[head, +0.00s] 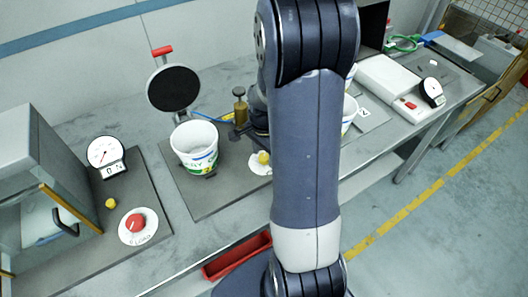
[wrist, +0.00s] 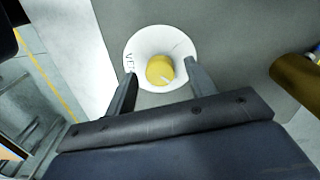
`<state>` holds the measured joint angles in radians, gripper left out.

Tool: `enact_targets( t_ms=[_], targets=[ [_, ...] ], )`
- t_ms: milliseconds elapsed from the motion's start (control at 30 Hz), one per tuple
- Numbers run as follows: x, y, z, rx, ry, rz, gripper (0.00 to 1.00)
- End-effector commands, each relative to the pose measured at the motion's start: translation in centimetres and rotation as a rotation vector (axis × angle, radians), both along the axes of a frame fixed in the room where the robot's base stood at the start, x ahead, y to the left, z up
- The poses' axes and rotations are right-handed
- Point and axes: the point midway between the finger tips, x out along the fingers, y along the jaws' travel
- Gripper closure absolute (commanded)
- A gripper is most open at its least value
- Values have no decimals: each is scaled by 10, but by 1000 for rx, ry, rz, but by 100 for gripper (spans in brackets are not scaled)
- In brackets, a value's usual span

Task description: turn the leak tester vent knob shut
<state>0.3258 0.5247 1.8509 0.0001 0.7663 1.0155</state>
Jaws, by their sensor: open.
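The vent knob is a small yellow knob (wrist: 160,69) with a pale pointer mark, on a white round dial plate (wrist: 178,40) whose lettering begins "VE". In the head view the knob (head: 263,157) sits on the leak tester's dark base plate (head: 215,207), right of a white tub (head: 195,145). My gripper (wrist: 160,67) is open, with one finger on each side of the knob in the wrist view. I cannot tell whether the fingers touch it. In the head view my arm hides part of the dial and most of the gripper.
A black disc with a red handle (head: 162,50) stands behind the tub. A brass cylinder (head: 240,108) is close to my gripper. At left are a gauge (head: 106,156) and a red knob (head: 135,222). A red tray (head: 237,257) lies below the bench's front edge.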

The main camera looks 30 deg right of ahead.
Motion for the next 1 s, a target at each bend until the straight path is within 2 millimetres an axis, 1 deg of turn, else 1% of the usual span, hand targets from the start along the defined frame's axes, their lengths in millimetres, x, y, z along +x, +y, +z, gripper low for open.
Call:
enact_targets(
  t_ms=[267, 367, 833, 1000],
  targets=[
    [0, 0, -2, 0, 0, 0, 48],
    [0, 0, -2, 0, 0, 0, 54],
    [0, 0, -2, 0, 0, 0, 92],
    [0, 0, -2, 0, 0, 8, 92]
  ],
)
